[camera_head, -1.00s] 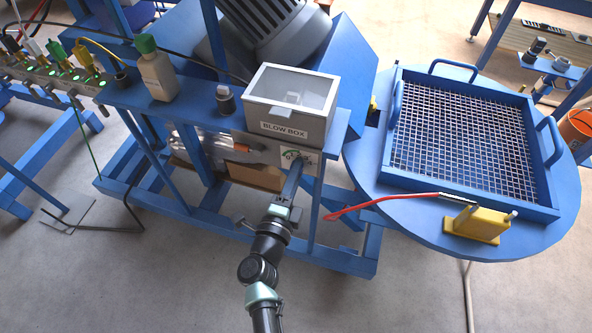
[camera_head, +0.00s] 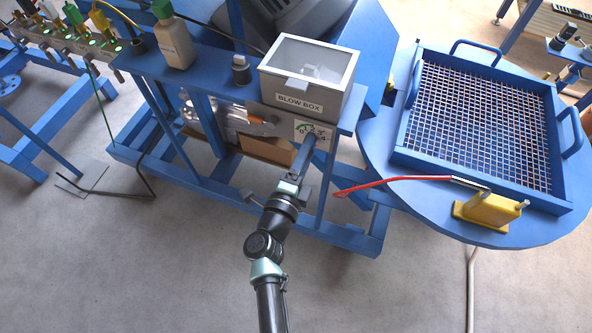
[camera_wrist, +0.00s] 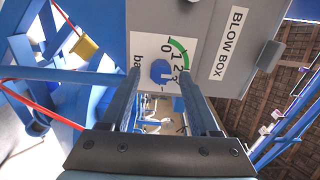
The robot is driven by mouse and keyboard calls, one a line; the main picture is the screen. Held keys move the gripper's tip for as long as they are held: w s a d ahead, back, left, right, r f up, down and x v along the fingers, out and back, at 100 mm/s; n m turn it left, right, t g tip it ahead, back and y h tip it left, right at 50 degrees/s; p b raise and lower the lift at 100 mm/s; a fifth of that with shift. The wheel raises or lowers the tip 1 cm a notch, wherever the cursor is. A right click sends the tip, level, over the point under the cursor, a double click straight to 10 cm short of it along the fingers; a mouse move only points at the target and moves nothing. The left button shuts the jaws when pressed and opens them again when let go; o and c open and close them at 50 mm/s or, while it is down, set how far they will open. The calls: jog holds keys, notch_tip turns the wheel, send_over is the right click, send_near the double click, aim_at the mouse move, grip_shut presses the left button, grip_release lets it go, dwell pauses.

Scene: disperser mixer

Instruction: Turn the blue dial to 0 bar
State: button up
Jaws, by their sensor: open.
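The blue dial (camera_wrist: 161,72) sits on a white scale plate (camera_wrist: 147,48) in the wrist view. The plate carries the numbers 0, 1, 2 and 3, part of "bar" and a green arc. My gripper (camera_wrist: 160,72) is open, its two dark fingers reaching toward the plate with the dial seen between their tips. I cannot tell whether the fingers touch the dial. In the head view the scale plate (camera_head: 312,132) is on the panel below the blow box, and my gripper (camera_head: 306,150) is right in front of it, hiding the dial.
The grey blow box (camera_head: 305,85) with a clear lid stands above the plate. A blue tray with a mesh (camera_head: 480,120) lies on the round table at right, with a yellow block (camera_head: 487,212) and a red-handled tool (camera_head: 390,182) near its front edge. Bottles stand at left.

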jog(key=v, duration=1.2)
